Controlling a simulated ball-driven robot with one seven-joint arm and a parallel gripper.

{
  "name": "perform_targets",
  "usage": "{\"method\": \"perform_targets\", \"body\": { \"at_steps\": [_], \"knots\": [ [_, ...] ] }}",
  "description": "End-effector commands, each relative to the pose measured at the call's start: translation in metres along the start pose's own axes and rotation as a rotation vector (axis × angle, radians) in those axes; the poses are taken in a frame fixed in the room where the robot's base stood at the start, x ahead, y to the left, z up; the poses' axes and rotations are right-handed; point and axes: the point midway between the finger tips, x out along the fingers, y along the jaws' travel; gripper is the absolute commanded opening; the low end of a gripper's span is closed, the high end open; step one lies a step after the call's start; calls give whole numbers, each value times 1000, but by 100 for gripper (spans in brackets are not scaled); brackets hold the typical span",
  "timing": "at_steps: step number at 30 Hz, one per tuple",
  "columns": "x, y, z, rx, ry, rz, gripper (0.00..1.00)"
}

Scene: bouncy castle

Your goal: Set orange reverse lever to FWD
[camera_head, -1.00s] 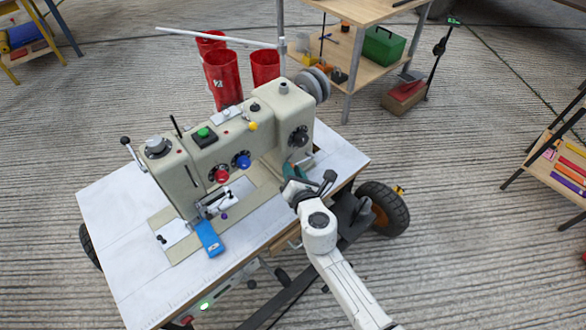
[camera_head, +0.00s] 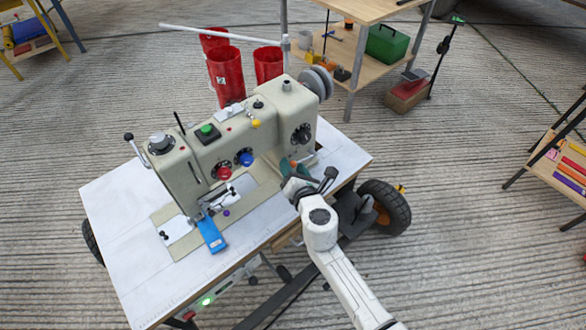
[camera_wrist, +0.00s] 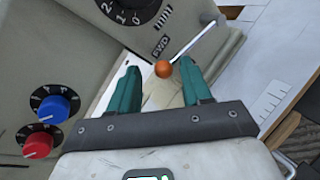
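The orange reverse lever's round knob (camera_wrist: 163,69) shows in the wrist view, just below the FWD label (camera_wrist: 160,46) on the beige sewing machine (camera_wrist: 60,55). A thin pale rod runs up and right from the knob. My gripper (camera_wrist: 160,82) is open, its two teal fingers on either side of the knob with visible gaps. In the head view my gripper (camera_head: 297,170) is at the machine's front right, below its black dial (camera_head: 301,134). A small orange spot shows between the fingers there. Whether the lever is at FWD cannot be told.
The machine stands on a white wheeled table (camera_head: 125,225). Red (camera_wrist: 37,145) and blue (camera_wrist: 55,104) knobs sit left of my fingers in the wrist view. Red bins (camera_head: 226,75) and a wooden shelf (camera_head: 345,55) stand behind.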

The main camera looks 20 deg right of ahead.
Motion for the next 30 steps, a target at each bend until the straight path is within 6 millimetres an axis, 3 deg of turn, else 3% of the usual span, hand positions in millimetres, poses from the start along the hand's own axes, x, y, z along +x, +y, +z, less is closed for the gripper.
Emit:
{"method": "perform_targets", "body": {
  "at_steps": [5, 18, 24, 30],
  "knots": [
    [-14, 0, 2, 1, -1, -2, 48],
    [-91, 1, -1, 0, 2, 1, 48],
    [-107, 2, -2, -1, 2, 3, 48],
    [-109, 2, -2, -1, 2, 3, 48]
  ]
}}
